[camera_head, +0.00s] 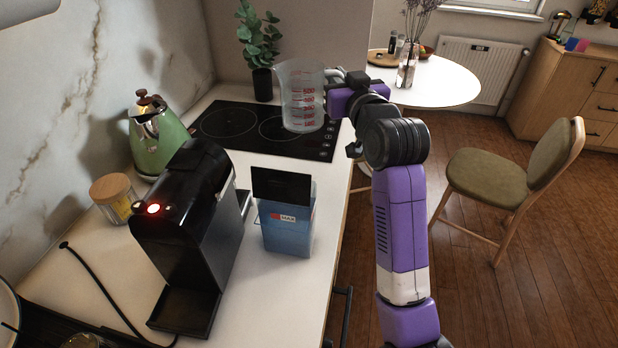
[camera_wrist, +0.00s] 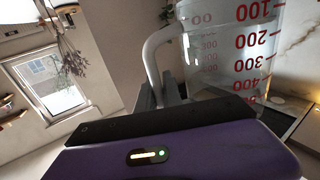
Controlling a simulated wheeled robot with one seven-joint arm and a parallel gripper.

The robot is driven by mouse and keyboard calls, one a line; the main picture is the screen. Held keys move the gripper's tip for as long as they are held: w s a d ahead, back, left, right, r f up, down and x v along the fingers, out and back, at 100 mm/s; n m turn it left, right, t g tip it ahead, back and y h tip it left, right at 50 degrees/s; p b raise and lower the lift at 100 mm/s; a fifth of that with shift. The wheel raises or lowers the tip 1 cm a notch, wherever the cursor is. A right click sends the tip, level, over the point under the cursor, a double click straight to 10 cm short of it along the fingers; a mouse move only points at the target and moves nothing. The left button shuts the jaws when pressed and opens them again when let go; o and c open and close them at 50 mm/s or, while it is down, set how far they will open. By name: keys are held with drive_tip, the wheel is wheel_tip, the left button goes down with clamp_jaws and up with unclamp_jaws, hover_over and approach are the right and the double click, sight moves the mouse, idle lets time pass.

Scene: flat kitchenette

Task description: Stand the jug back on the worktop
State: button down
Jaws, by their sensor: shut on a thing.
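The jug (camera_head: 302,96) is clear plastic with red measuring marks. The white worktop (camera_head: 262,172) runs along the wall below.
A black hob (camera_head: 226,124) lies in the worktop. A plant (camera_head: 262,85), green kettle (camera_head: 157,140), wooden-lidded jar (camera_head: 113,198), black coffee machine (camera_head: 190,230) and blue box (camera_head: 287,228) stand around it. A round table (camera_head: 445,82) and chair (camera_head: 490,180) are to the right.

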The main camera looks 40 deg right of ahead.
wheel_tip(320, 180, down, 19)
drive_tip(key=shift+f+p, duration=0.15)
drive_tip(key=shift+p, duration=0.25)
drive_tip(key=shift+f, duration=0.15)
drive_tip(key=c, duration=1.5)
unclamp_jaws()
drive_tip(key=shift+f, duration=0.1)
drive_tip(key=v, duration=0.2)
drive_tip(key=b+v, duration=0.1)
drive_tip(key=v, duration=0.1)
drive_tip(key=b+v, duration=0.1)
drive_tip(key=v, duration=0.1)
drive_tip(key=shift+s+f, duration=0.25)
drive_tip(key=shift+s, duration=0.15)
drive_tip(key=shift+s+a, duration=0.15)
drive_tip(key=shift+s, duration=0.35)
drive_tip(key=shift+r, duration=0.1)
